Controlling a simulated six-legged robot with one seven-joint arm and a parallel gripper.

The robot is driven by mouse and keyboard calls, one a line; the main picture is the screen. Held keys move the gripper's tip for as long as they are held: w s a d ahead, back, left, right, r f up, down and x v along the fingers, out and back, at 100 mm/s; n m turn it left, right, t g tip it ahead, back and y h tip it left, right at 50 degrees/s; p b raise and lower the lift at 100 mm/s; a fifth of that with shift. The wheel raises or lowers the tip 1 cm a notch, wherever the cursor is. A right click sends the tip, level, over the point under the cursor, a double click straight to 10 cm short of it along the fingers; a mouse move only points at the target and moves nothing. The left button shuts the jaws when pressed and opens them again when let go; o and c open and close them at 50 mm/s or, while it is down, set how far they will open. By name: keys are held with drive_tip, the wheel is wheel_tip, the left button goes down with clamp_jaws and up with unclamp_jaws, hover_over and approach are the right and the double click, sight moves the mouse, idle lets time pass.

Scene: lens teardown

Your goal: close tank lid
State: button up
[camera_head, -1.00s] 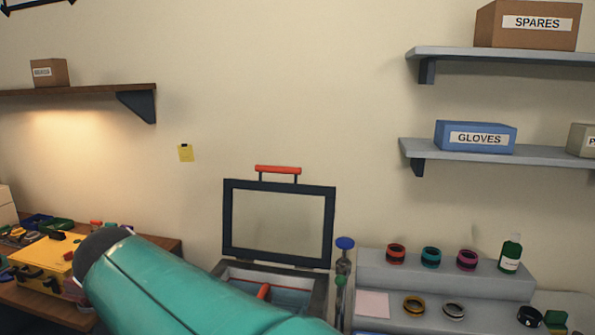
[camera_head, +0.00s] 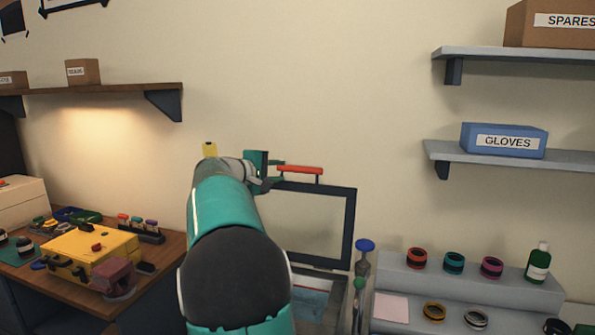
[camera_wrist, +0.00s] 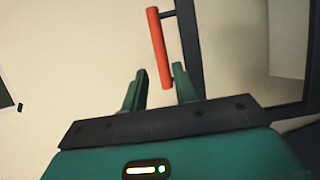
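The tank lid (camera_head: 349,226) stands upright and open, a dark frame around a clear pane, hinged at the back of the tank (camera_head: 311,303). Its red handle bar (camera_head: 300,169) sits on top of the frame. In the wrist view the red handle (camera_wrist: 159,48) rises just beyond and between the fingertips, with the dark lid frame (camera_wrist: 188,45) to its right. My gripper (camera_wrist: 158,88) is open, its two green fingers apart with nothing clearly between them. In the head view my gripper (camera_head: 276,172) is at the handle's left end. My arm hides the tank's left part.
A blue-topped pump or stick (camera_head: 365,246) stands right of the tank. A grey stepped stand (camera_head: 400,284) holds coloured rings and a green bottle (camera_head: 539,262). A yellow case (camera_head: 92,252) sits on the left bench. Shelves hang on both sides; the wall above the lid is clear.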

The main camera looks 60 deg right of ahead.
sight(297, 169)
drive_tip(key=x, duration=1)
drive_tip(key=shift+d, duration=0.2)
clamp_jaws()
